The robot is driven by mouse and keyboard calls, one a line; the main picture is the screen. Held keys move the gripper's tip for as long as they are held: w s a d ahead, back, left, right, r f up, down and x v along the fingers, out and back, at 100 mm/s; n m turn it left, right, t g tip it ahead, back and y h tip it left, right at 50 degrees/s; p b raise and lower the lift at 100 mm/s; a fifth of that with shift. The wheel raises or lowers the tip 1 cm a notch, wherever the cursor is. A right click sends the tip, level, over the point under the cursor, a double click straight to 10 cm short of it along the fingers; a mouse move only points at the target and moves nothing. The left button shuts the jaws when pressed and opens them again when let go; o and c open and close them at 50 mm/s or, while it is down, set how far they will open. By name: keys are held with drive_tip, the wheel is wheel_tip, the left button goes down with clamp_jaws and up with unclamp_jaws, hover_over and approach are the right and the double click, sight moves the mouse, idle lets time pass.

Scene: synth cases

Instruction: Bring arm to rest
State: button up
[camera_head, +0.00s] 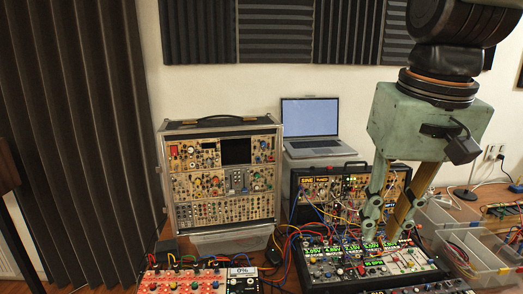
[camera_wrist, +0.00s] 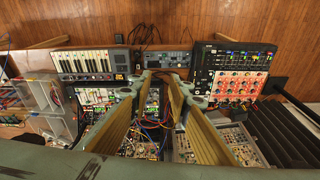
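My arm comes in from the upper right in the head view. My gripper (camera_head: 384,236), with a green body and two long fingers, points down over the synth cases. The fingers are apart with nothing visible between them. Their tips appear close above or in front of the front synth case (camera_head: 375,262) with its lit displays; I cannot tell whether they touch. In the wrist view my gripper (camera_wrist: 160,76) also shows a gap between its fingertips, with patch cables (camera_wrist: 152,128) visible below and between the fingers.
A tall synth case (camera_head: 222,180) stands at left, a laptop (camera_head: 311,130) behind, and a patched case (camera_head: 335,192) near the fingers. Clear plastic bins (camera_head: 470,250) stand at right. A red-panelled unit (camera_head: 190,281) is at front left. The wrist view shows a keyboard (camera_wrist: 84,62).

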drive_tip(key=s+f+t, duration=0.1)
drive_tip(key=s+f, duration=0.1)
drive_tip(key=s, duration=0.5)
drive_tip(key=s+f, duration=0.2)
drive_tip(key=s, duration=0.5)
drive_tip(key=shift+s+f+n+t+b, duration=0.15)
drive_tip(key=shift+f+n+t+b, duration=0.15)
drive_tip(key=shift+n+t, duration=0.1)
drive_tip(key=shift+d+r, duration=0.1)
drive_tip(key=shift+d, duration=0.15)
idle(0.8)
